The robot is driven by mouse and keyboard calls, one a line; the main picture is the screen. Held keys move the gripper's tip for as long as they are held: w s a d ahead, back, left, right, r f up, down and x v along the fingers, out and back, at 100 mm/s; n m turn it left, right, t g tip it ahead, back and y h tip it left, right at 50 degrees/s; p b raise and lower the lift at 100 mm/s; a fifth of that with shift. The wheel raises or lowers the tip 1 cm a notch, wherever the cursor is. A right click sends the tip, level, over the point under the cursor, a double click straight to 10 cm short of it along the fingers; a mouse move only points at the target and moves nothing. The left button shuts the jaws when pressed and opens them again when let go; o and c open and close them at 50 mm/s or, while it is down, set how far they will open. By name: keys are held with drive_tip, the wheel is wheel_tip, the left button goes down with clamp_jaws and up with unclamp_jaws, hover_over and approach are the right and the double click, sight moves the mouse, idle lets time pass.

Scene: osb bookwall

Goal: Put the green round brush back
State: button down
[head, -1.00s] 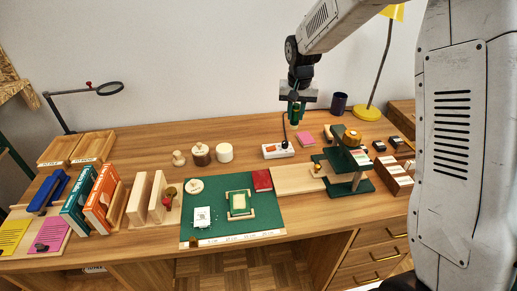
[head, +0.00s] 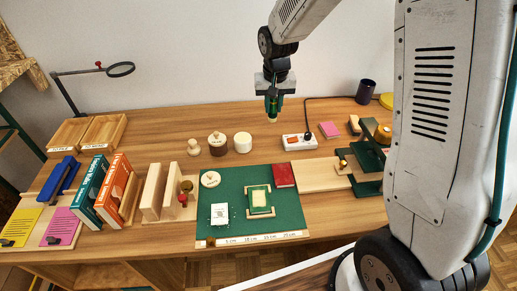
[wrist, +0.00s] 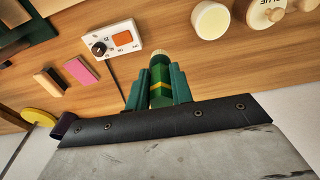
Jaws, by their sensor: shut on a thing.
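In the wrist view the brush (wrist: 159,88) sits between the two green fingers (wrist: 158,92). It has a yellow band and a pale tip pointing away from the palm. In the head view only its pale lower tip (head: 272,119) shows clearly. A wooden holder (head: 178,211) at the left of the green mat bears a red and an olive round-topped piece (head: 187,187).
The green cutting mat (head: 284,212) carries a card, a small framed block and a red book. Pale jars (head: 242,143) stand behind it. Upright books (head: 117,185) and a magnifier arm (head: 90,72) are at left.

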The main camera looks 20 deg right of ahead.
drive_tip(key=s+f, duration=0.1)
drive_tip(key=s, duration=0.4)
drive_tip(key=s+a+f+n, duration=0.1)
drive_tip(key=s+f, duration=0.1)
drive_tip(key=s, duration=0.3)
drive_tip(key=s+a+f+n, duration=0.1)
drive_tip(key=s+f, duration=0.1)
drive_tip(key=s, duration=0.4)
drive_tip(key=shift+f, duration=0.4)
drive_tip(key=shift+w+d+f, duration=0.1)
drive_tip(key=shift+w+f, duration=0.75)
drive_tip(key=shift+w, duration=1.7)
drive_tip(key=shift+w+d+f, duration=0.1)
drive_tip(key=shift+w+f, duration=0.7)
drive_tip(key=shift+w, duration=1.75)
drive_tip(key=shift+w+d+f, duration=0.1)
drive_tip(key=shift+w+f, duration=0.75)
drive_tip(key=shift+w, duration=1.7)
drive_tip(key=shift+f, duration=0.15)
drive_tip(key=c, duration=1.2)
unclamp_jaws()
drive_tip(key=shift+c, duration=0.2)
